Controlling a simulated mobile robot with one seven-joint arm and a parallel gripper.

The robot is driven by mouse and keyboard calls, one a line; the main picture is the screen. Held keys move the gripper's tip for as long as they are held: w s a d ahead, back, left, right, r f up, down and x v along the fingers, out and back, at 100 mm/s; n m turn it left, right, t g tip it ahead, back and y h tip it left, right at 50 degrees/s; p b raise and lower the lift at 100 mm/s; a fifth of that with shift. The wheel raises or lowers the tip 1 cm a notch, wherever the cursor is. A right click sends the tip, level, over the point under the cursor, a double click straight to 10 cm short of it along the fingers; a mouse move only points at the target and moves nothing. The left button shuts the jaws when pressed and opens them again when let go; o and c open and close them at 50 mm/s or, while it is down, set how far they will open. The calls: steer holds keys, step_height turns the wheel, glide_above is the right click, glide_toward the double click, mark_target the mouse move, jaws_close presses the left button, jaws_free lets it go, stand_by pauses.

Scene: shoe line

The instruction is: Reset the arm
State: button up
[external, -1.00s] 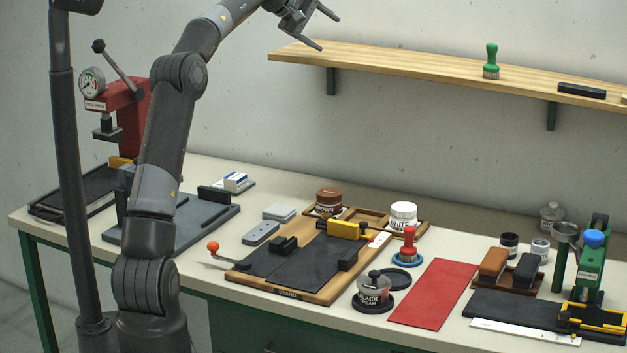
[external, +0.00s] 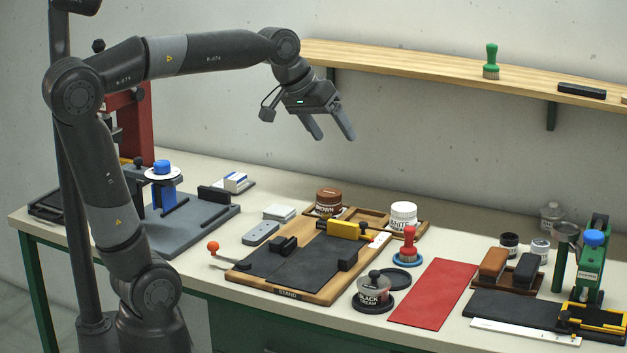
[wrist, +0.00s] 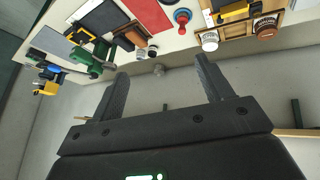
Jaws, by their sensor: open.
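My gripper (external: 329,134) is open and empty in the external view. It hangs in the air above the back of the workbench, in front of the left part of the wooden shelf, its fingers pointing down and to the right. In the wrist view the two fingers (wrist: 160,82) are spread apart with nothing between them. My arm is bent, with its forearm nearly level and running to the right.
The workbench (external: 225,277) holds a wooden stand (external: 315,290), a black cream jar (external: 374,288), a red mat (external: 432,293) and a green press (external: 590,265). A wooden shelf (external: 420,68) with a green-handled stamp (external: 491,62) is behind. A red press (external: 135,125) stands at left, partly hidden.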

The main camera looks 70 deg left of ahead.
steer(key=s+d+f+m, duration=0.3)
steer(key=s+f, duration=0.3)
steer(key=s, duration=0.1)
steer(key=s+d+f+m, duration=0.3)
steer(key=s+f, duration=0.3)
steer(key=s, duration=0.2)
steer(key=shift+s+f+g, duration=0.3)
steer(key=shift+f+g, duration=0.1)
